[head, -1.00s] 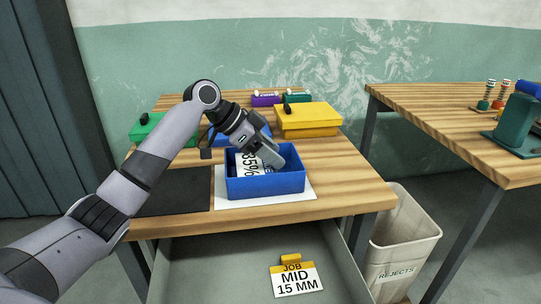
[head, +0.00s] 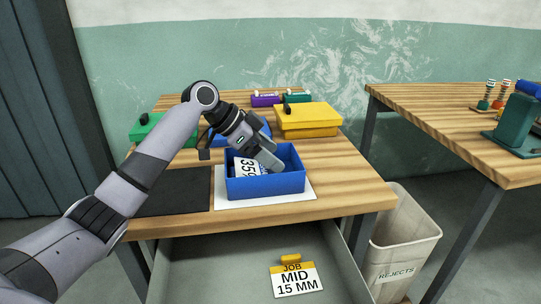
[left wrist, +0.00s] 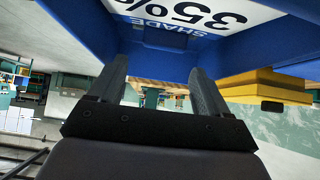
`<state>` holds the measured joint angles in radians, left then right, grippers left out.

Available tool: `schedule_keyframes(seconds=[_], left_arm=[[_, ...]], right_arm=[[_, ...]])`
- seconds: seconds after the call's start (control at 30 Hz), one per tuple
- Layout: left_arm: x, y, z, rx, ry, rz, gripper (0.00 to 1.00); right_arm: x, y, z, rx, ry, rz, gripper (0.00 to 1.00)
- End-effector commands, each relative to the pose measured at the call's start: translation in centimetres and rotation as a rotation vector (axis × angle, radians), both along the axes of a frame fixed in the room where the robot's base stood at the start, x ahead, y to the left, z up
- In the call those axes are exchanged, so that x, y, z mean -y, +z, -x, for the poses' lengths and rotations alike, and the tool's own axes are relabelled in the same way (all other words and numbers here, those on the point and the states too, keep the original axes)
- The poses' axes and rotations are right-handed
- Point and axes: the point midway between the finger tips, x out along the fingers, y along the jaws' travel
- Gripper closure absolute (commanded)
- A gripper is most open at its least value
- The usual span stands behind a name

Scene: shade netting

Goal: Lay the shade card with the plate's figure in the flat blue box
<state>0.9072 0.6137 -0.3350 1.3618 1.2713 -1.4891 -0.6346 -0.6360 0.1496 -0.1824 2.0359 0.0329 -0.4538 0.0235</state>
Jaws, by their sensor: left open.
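A white shade card (head: 245,168) with dark print is inside the flat blue box (head: 266,187), at its left side. In the left wrist view the card (left wrist: 195,14) reads "35% SHADE" and lies against the blue inside of the box. My left gripper (head: 274,165) reaches into the box from above, right of the card. In the left wrist view its two fingers (left wrist: 160,72) stand apart with nothing between them. The job plate (head: 296,279) in the open drawer reads "JOB MID 15 MM". My right gripper is out of view.
The box stands on a white sheet (head: 222,200) beside a dark mat (head: 175,192). Behind are a yellow box (head: 308,123), a green box (head: 150,128) and another blue box. A "REJECTS" bin (head: 402,240) stands right of the table. The open drawer (head: 215,275) is in front.

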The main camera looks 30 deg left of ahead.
Motion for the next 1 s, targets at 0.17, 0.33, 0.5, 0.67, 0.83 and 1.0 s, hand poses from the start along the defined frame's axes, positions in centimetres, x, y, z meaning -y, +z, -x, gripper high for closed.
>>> schedule_keyframes(seconds=[0.17,0.33,0.5,0.67,0.83,1.0], left_arm=[[-2.2,2.7,1.5,0.003,0.004,-0.003,0.22],[-4.3,5.3,3.1,0.003,0.004,-0.003,0.22],[-5.8,7.2,4.2,0.002,0.004,-0.001,0.22],[-6.4,8.0,4.8,0.001,0.002,0.000,0.22],[-6.5,8.1,4.9,0.001,0.002,0.000,0.22],[-6.5,8.1,4.8,0.001,0.002,0.000,0.22]], right_arm=[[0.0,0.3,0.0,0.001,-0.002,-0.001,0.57],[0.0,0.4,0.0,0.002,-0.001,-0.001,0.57],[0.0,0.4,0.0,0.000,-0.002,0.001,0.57],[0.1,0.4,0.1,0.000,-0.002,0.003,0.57],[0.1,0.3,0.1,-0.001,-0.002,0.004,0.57],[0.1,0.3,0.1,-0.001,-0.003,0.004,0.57]])
